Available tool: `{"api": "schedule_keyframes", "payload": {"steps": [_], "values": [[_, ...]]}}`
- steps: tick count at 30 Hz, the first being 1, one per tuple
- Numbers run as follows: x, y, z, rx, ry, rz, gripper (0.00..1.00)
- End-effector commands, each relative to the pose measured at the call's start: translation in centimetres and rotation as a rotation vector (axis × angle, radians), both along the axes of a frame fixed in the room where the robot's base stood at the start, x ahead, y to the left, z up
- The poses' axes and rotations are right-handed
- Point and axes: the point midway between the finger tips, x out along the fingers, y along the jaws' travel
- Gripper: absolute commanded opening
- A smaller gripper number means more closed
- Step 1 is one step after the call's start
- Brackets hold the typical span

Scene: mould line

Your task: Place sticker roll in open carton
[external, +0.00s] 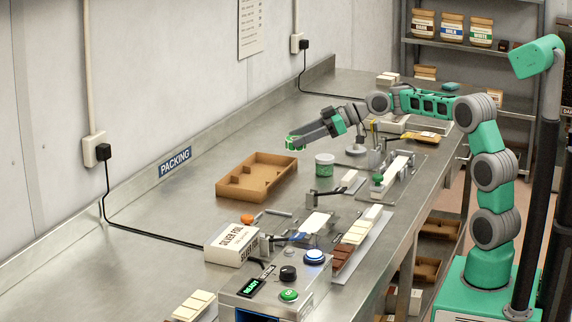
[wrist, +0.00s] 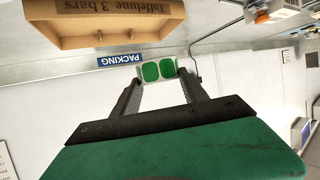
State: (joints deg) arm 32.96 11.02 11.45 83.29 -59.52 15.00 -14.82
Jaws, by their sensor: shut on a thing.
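The sticker roll, white with two green patches (wrist: 158,70), sits between my fingertips in the wrist view. In the external view its green patches (external: 292,143) show small at the end of my arm. My gripper (wrist: 158,82) is shut on it and holds it in the air. The open carton (external: 272,190) is a shallow brown tray on the steel table, with its inside facing up. My gripper is above the table, near and above the carton's back right corner. The carton (wrist: 110,38) fills the upper left of the wrist view, its side printed with lettering.
A white-and-green tub (external: 324,165) stands right of the carton. A line of bars and fixtures (external: 355,235) runs along the right. The table left of the carton is clear; the wall (external: 170,80) rises behind.

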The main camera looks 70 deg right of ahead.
Motion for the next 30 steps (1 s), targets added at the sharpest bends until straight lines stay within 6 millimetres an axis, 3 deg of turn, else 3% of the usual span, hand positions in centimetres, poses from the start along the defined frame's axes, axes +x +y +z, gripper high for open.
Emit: {"api": "schedule_keyframes", "payload": {"steps": [9,15,20,25,30], "values": [[8.6,-0.8,-4.2,0.003,0.005,0.003,0.12],[11.7,-1.2,-8.2,0.002,0.002,0.002,0.12],[12.9,-1.3,-9.6,0.001,0.002,0.002,0.12],[12.8,-1.3,-12.4,0.002,0.004,0.002,0.12],[12.9,-1.3,-12.5,0.0,-0.001,0.002,0.12]]}}
